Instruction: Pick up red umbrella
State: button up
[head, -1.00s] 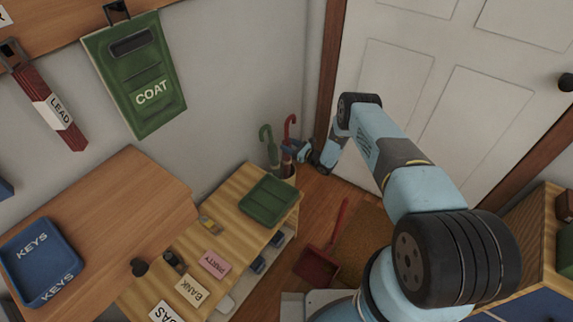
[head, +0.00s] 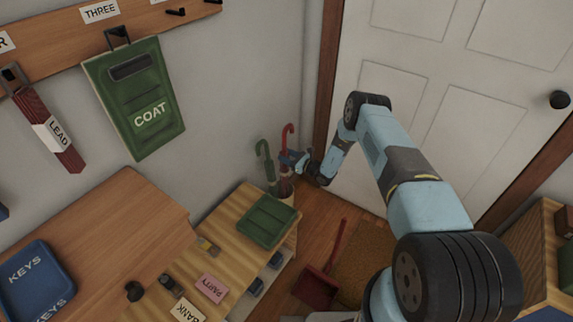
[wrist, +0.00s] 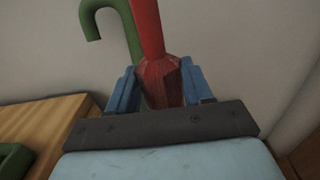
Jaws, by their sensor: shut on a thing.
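The red umbrella (head: 287,142) stands upright with its hooked handle at the top, near the wall corner beside the door. It also shows in the wrist view (wrist: 158,80), between the two blue fingers. My gripper (head: 289,160) is shut on the red umbrella below its handle; in the wrist view the fingers (wrist: 146,90) sit on either side of it. The green umbrella (head: 265,160) stands just left of the red one, and its hook shows behind it in the wrist view (wrist: 110,14). The umbrellas' lower ends are hidden in the pale holder (head: 290,199).
A wooden bench (head: 222,232) with a green tray (head: 267,221) stands close to the left of the holder. A red dustpan (head: 317,288) lies on the floor in front, beside a brown mat (head: 360,262). The white door (head: 420,90) is behind my arm.

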notch_tip(320, 180, up, 22)
dwell(0.3)
dwell(0.4)
notch_tip(320, 180, up, 5)
dwell(0.7)
jog(key=shift+d, duration=0.1)
